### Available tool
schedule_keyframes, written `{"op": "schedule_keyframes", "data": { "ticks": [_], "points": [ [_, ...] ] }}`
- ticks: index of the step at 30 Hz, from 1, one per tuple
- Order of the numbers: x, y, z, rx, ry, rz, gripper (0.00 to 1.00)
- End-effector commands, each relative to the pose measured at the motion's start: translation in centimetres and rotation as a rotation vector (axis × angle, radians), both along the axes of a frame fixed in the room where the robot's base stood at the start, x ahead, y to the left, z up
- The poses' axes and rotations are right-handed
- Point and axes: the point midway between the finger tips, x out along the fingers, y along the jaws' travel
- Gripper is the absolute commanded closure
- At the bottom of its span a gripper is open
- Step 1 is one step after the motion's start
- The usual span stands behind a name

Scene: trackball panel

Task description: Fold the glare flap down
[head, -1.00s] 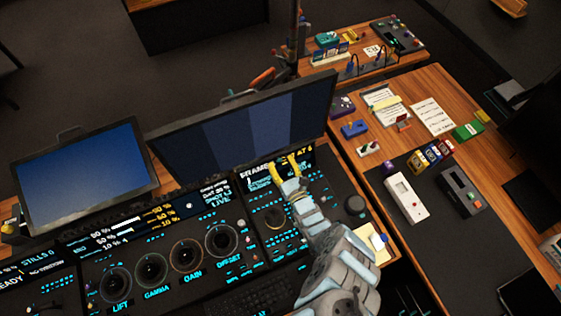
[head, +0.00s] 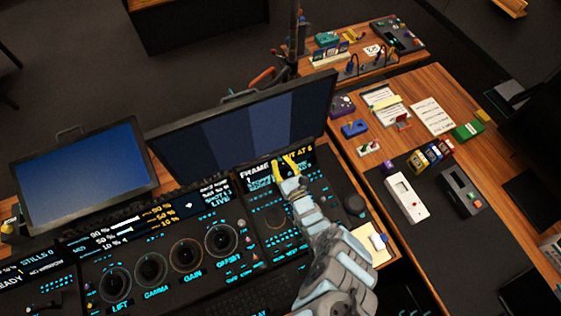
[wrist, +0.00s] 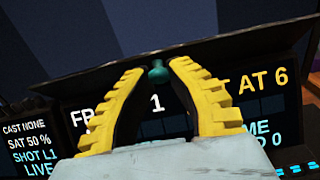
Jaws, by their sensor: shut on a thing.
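The glare flap (wrist: 235,42) is a dark, thin panel along the top of the small display (wrist: 265,100) in the wrist view. It sticks out above the lit text, so it looks raised. A small teal knob (wrist: 158,75) shows at the flap's front edge. My gripper (wrist: 158,68) has its yellow fingertips on either side of this knob and is shut on it. In the head view my gripper (head: 284,162) reaches to the top of the right-hand display, just below the large monitor. The flap is hard to make out there.
The large monitor (head: 240,125) stands close behind the flap. Below are the trackball panel's rings, such as the offset ring (head: 221,240), and a dark knob (head: 353,204) to the right. A wooden side desk (head: 460,125) holds several small devices.

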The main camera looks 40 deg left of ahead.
Motion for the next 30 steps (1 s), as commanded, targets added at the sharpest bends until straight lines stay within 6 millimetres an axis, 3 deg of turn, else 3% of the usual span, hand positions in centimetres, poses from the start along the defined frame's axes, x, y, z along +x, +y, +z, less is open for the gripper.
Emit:
{"op": "schedule_keyframes", "data": {
  "ticks": [15, 30],
  "points": [
    [0.0, -0.4, -1.6, 0.141, -0.052, -0.008, 1.0],
    [-0.1, -0.4, -1.3, 0.2, -0.075, -0.003, 1.0]
  ]
}}
